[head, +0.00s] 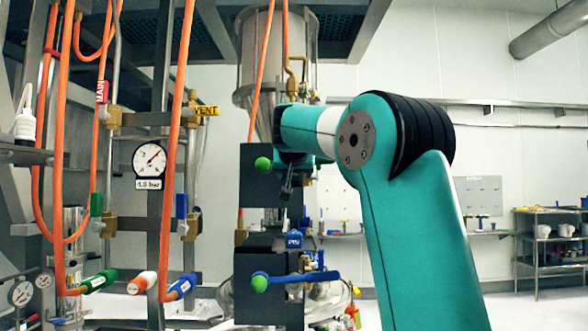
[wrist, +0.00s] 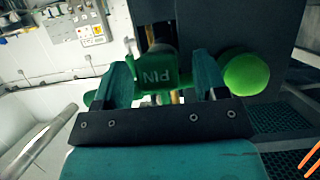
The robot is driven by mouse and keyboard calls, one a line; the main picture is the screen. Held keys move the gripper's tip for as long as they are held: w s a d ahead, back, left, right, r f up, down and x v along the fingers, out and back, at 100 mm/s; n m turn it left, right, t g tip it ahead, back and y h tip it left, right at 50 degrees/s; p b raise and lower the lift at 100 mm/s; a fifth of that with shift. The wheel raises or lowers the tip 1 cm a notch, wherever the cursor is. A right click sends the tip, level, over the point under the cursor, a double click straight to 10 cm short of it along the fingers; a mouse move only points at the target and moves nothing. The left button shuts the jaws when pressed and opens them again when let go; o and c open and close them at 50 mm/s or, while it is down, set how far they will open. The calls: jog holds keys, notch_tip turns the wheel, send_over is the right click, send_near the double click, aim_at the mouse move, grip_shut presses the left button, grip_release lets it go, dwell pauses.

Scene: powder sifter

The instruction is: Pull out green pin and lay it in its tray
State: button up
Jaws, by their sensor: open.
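The green pin (wrist: 166,76) shows in the wrist view as a green tag lettered PIN, upside down in the picture, in front of a dark block. My gripper (wrist: 163,70) is open, with one finger on each side of the tag; I cannot tell whether either finger touches it. A round green knob (wrist: 246,74) lies just right of the fingers; it looks like the green ball (head: 263,164) on the upper dark block in the head view. I cannot make out the pin's tray.
Below the dark block a blue lever (head: 300,278) ends in another green ball. A blue tag (head: 294,240) hangs between. Orange hoses and a gauge (head: 150,158) fill the left. A metal hopper (head: 262,60) stands above. A shelf rack (head: 550,240) is far right.

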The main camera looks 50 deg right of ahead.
jog(key=c, duration=1.1)
jog(key=shift+o, duration=0.2)
jog(key=shift+s+a+b, duration=0.85)
jog(key=shift+s+a, duration=0.2)
jog(key=shift+a, duration=0.25)
jog(key=shift+s+a, duration=0.25)
jog(key=shift+s+a+b, duration=0.55)
jog(key=shift+s+a, duration=0.4)
jog(key=shift+a, duration=0.1)
jog(key=shift+s+a, duration=0.65)
jog(key=shift+a, duration=0.15)
jog(key=s+a, duration=0.4)
jog(key=shift+a+b, duration=0.3)
jog(key=shift+b, duration=0.15)
dwell(0.5)
